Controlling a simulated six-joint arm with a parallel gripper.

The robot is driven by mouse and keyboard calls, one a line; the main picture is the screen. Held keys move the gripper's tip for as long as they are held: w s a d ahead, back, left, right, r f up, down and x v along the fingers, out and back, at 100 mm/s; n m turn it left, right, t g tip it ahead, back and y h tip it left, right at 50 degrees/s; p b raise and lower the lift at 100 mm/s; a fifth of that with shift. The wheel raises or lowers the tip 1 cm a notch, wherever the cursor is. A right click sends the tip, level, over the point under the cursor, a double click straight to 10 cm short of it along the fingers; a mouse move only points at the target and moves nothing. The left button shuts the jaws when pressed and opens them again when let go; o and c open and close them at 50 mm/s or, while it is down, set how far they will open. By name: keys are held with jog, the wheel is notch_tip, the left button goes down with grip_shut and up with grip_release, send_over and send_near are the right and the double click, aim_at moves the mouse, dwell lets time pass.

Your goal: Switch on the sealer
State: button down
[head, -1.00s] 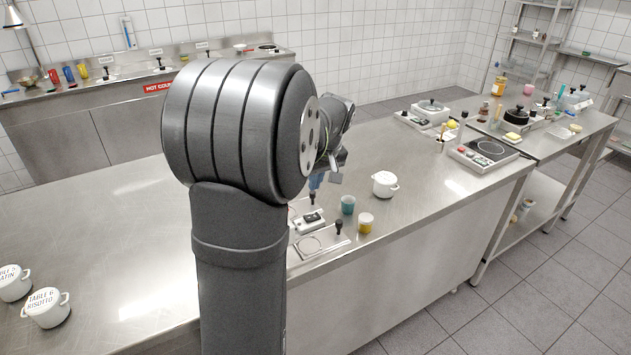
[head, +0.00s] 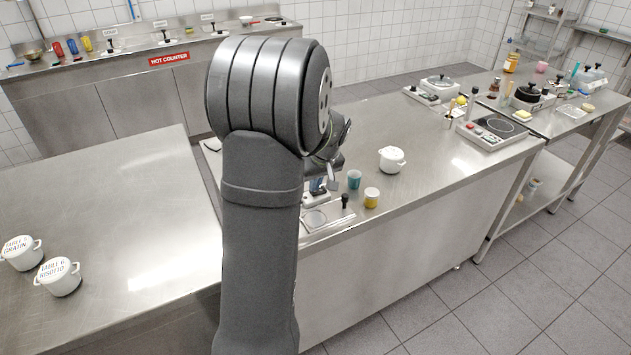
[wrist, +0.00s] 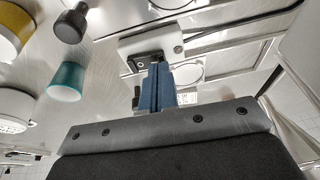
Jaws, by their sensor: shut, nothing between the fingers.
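A small white box with a black switch (wrist: 151,60) stands on the steel counter; I take it to be the sealer's switch box. In the head view the box (head: 314,200) is partly hidden behind my arm and fingers. A steel plate with a round ring (head: 320,219) and an upright black handle lies just in front of it. My gripper (wrist: 168,68) is shut and empty, its blue fingers pointing at the box beside the dark switch. In the head view my gripper (head: 318,188) is low over the box. Contact and the switch position cannot be told.
A teal cup (head: 354,179) and a yellow-banded cup (head: 371,199) stand just right of the box. A white lidded pot (head: 392,160) is farther right. Two labelled pots (head: 60,277) stand at far left. A hob (head: 497,130) is at the counter's right end.

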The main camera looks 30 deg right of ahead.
aim_at(318, 192)
jog(key=shift+a+f+h, duration=0.2)
jog(key=shift+f+h, duration=0.1)
jog(key=shift+h, duration=0.1)
jog(key=shift+d, duration=0.2)
jog(key=shift+d+r, duration=0.2)
jog(key=shift+d, duration=0.4)
jog(key=r, duration=0.4)
jog(key=shift+a+r, duration=0.25)
jog(key=a+v, duration=0.2)
jog(key=v, duration=0.7)
jog(key=shift+s, duration=0.15)
